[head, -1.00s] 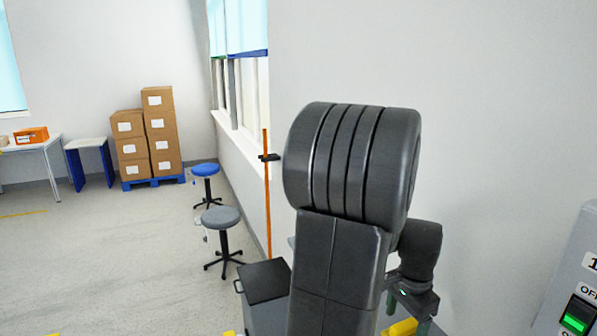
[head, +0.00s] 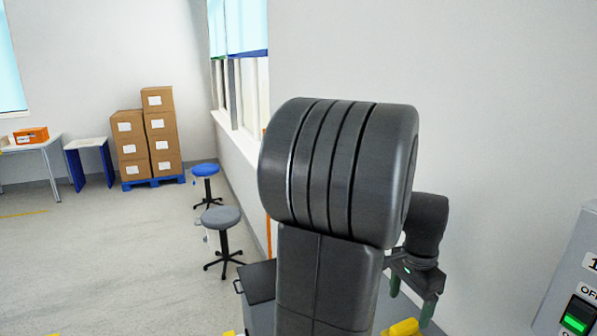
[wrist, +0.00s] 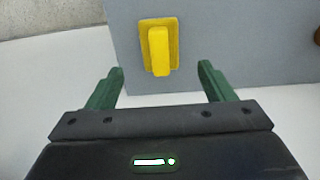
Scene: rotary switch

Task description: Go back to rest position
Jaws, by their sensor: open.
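My gripper (wrist: 160,82) shows in the wrist view with its two green fingers spread apart and nothing between them. A yellow rotary switch (wrist: 159,48) on a grey panel (wrist: 215,40) lies beyond the fingertips, apart from them, its handle roughly upright in the picture. In the head view my gripper (head: 411,289) hangs at the lower right, partly behind my own arm. The grey box with a lit green switch (head: 577,315) is at the right edge, cut off by the frame. I cannot see the yellow rotary switch clearly in the head view.
A blue stool (head: 206,171) and a grey stool (head: 221,217) stand left of my arm. Stacked cartons (head: 160,140) stand on a blue pallet at the back. The floor (head: 100,250) at left is clear. A wall (head: 490,110) is close on the right.

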